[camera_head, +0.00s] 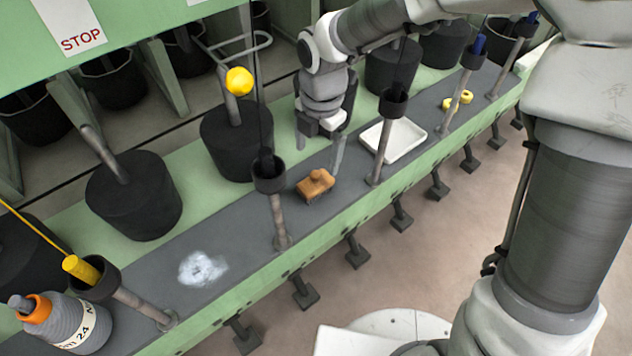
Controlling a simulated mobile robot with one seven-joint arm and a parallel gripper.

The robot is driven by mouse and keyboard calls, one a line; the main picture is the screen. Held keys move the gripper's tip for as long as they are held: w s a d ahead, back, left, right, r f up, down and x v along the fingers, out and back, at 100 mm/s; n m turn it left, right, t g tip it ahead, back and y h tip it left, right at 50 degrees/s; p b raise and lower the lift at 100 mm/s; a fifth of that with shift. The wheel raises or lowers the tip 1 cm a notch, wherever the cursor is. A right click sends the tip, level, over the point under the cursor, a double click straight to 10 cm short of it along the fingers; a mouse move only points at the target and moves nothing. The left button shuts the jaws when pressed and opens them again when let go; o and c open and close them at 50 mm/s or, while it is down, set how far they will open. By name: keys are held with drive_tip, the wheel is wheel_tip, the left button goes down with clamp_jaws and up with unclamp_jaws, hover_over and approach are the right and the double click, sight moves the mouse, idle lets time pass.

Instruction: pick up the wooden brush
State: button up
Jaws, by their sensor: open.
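The wooden brush (315,185) is a small brown block with a knob on top. It lies on the grey strip of the green bench, right of a post with a black cup. My gripper (319,161) is open above and behind the brush, pointing down. Its two fingers are spread, and one reaches down close to the right of the brush. I cannot tell whether that finger touches it. Nothing is between the fingers that I can see.
A white tray (397,139) lies right of the brush. Posts with black cups (269,175) line the bench edge. White powder (202,268) is spread on the strip at the left. Yellow pieces (457,100) lie far right.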

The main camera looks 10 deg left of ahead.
sight(316, 174)
wheel_tip(316, 174, down, 4)
drive_tip(key=shift+a+b, duration=0.1)
drive_tip(key=shift+b, duration=0.55)
wheel_tip(316, 174, down, 5)
drive_tip(key=b, duration=0.3)
clamp_jaws()
drive_tip(key=shift+r, duration=0.1)
drive_tip(key=shift+r+p, duration=0.45)
drive_tip(key=shift+r, duration=0.05)
wheel_tip(316, 174, up, 4)
drive_tip(key=shift+f+p, duration=0.1)
drive_tip(key=shift+p, duration=1)
drive_tip(key=s+d+r+p, duration=0.4)
drive_tip(key=s+d+r, duration=0.2)
drive_tip(key=d, duration=0.4)
drive_tip(key=shift+p, duration=0.4)
